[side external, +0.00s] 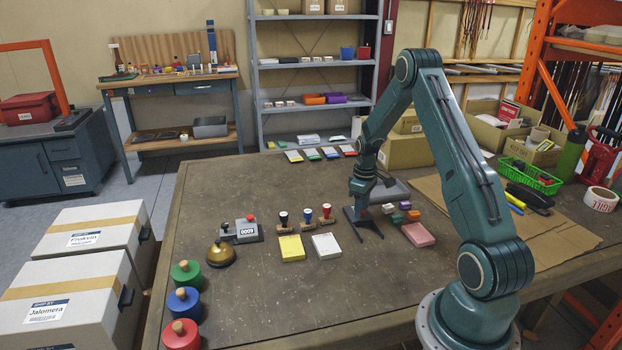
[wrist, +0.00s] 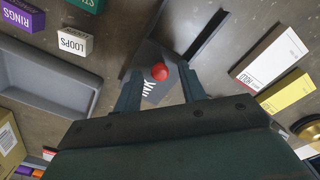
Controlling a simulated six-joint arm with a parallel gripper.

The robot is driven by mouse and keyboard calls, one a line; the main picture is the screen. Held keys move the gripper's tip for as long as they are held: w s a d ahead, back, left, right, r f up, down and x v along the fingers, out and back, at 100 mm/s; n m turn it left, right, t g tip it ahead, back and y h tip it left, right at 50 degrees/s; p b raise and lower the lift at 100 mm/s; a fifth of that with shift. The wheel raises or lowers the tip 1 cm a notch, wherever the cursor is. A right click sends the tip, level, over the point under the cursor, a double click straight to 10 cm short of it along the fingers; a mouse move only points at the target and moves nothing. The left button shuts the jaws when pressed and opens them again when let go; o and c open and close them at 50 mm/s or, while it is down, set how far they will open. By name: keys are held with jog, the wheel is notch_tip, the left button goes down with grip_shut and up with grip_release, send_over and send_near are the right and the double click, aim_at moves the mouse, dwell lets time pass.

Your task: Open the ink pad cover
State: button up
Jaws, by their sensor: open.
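The ink pad shows in the wrist view with a grey cover marked INK (wrist: 150,90) and a round red knob (wrist: 160,72) on it. The cover looks shut. My gripper (wrist: 158,82) is open, with one finger on each side of the cover and the knob between them. I cannot tell whether either finger touches. In the side external view my gripper (side external: 362,205) points down over the dark ink pad (side external: 367,229) on the table, hiding the cover and knob there.
Small coloured blocks (side external: 413,216) and a pink pad (side external: 418,234) lie close on the right. A yellow pad (side external: 291,248), a white pad (side external: 326,246) and handled stamps (side external: 307,216) stand on the left. A grey tray (side external: 392,190) lies behind.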

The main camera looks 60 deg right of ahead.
grip_shut()
jog(key=shift+s+a, duration=2.55)
jog(key=shift+s, duration=0.05)
grip_release()
jog(key=shift+r, duration=0.2)
